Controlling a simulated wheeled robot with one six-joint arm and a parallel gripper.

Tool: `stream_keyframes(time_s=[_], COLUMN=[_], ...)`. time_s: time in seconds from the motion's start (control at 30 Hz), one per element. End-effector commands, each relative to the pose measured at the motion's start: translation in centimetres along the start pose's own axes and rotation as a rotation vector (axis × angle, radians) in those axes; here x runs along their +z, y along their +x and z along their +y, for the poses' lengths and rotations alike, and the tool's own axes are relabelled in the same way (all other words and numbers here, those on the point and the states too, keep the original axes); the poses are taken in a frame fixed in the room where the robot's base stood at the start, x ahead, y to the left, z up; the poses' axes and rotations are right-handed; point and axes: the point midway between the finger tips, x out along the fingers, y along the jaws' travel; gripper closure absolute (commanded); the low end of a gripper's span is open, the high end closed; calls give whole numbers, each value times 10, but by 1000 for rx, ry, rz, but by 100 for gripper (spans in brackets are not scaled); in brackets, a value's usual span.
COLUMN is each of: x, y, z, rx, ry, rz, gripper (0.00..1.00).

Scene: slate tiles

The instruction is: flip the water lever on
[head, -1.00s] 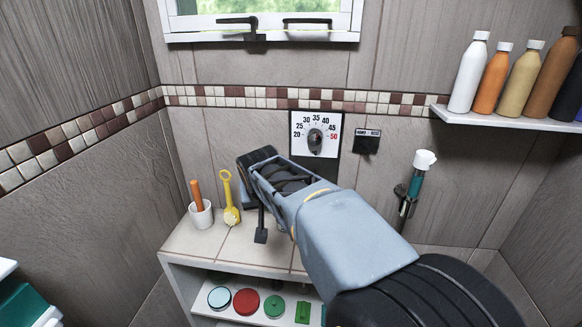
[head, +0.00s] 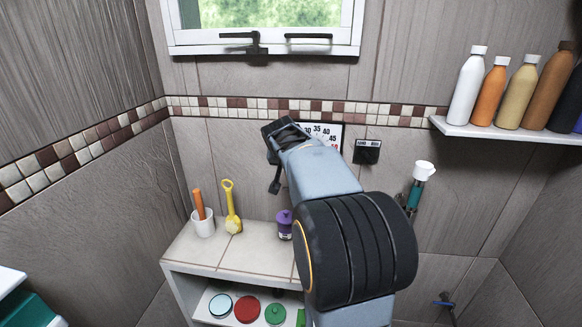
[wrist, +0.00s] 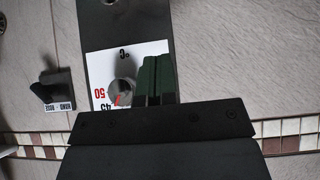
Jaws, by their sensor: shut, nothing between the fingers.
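No part is plainly marked as the water lever. A small black lever (head: 368,147) sits on a plate that seems to be lettered HAND and HOSE, right of the dial; it also shows in the wrist view (wrist: 42,92). A blue-handled wall fitting (head: 443,300) is low at the right. The white temperature dial (head: 334,140) is partly hidden by my arm; its round knob (wrist: 122,92) shows in the wrist view. My gripper (wrist: 155,78) is shut and empty, its fingers in front of the dial's edge in the wrist view.
A shelf unit (head: 247,255) below holds a white cup (head: 203,224), a yellow brush (head: 232,218) and a purple jar (head: 285,226). Bottles stand on a wall shelf (head: 500,134) at the right. A teal-and-white hand piece (head: 418,185) hangs on the wall. A window (head: 265,22) is above.

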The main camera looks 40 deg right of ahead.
Motion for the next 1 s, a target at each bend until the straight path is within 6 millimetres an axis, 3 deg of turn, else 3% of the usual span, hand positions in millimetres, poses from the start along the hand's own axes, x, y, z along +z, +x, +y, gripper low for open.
stream_keyframes(time_s=[0.5,0.7,1.0], x=[5,21,29], y=[91,106,114], z=[1,0,0], rx=[2,1,0], ry=[-2,-2,-1], rz=[-5,-2,-1], gripper=[100,100,100])
